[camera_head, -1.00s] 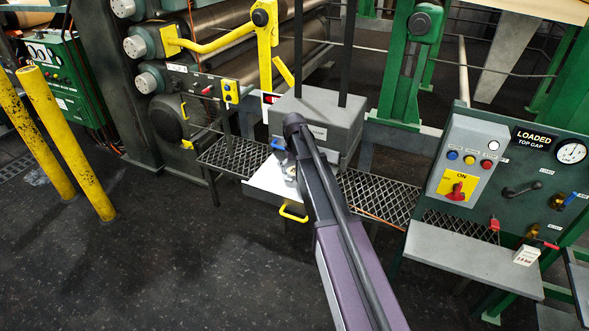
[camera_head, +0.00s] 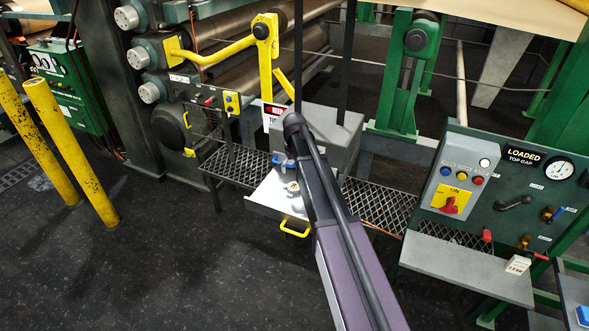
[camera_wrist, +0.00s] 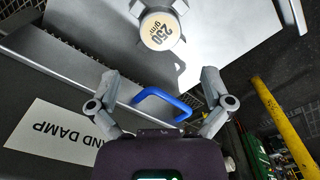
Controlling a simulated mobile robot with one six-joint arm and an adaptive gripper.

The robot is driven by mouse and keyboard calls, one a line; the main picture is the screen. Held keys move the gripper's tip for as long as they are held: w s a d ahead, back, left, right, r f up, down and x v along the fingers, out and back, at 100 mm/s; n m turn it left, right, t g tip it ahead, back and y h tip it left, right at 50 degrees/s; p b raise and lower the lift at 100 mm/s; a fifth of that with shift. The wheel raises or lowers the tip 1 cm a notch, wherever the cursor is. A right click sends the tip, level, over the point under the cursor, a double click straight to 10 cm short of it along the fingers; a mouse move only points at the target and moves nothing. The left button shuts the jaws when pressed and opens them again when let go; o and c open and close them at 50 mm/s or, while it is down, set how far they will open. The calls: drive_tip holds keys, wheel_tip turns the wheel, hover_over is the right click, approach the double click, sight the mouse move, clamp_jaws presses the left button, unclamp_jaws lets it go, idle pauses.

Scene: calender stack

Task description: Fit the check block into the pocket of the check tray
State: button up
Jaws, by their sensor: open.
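A small pale block (camera_head: 517,264) with a printed label stands on the grey shelf under the control panel at the right in the head view; it may be the check block, but its label is too small to read. I cannot make out a tray pocket. A blue item (camera_head: 584,315) at the lower right edge is cut off and may be part of the check tray. My gripper (camera_wrist: 160,84) is open and empty in the wrist view, with its fingers on either side of a blue handle (camera_wrist: 166,98), not gripping it. My arm hides the gripper in the head view.
A yellow handle (camera_head: 294,228) sticks out in front. Yellow posts (camera_head: 70,150) stand left; the dark floor between is clear.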

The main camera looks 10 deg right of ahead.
drive_tip(key=shift+r+p, duration=1.5)
drive_tip(key=shift+r, duration=0.3)
drive_tip(key=s+m, duration=0.1)
drive_tip(key=s, duration=2.8)
drive_tip(key=shift+d+m, duration=0.15)
drive_tip(key=shift+m, duration=0.25)
wheel_tip(320, 180, down, 23)
drive_tip(key=b, duration=2.2)
drive_tip(key=shift+b, duration=0.4)
drive_tip(key=shift+r, duration=0.1)
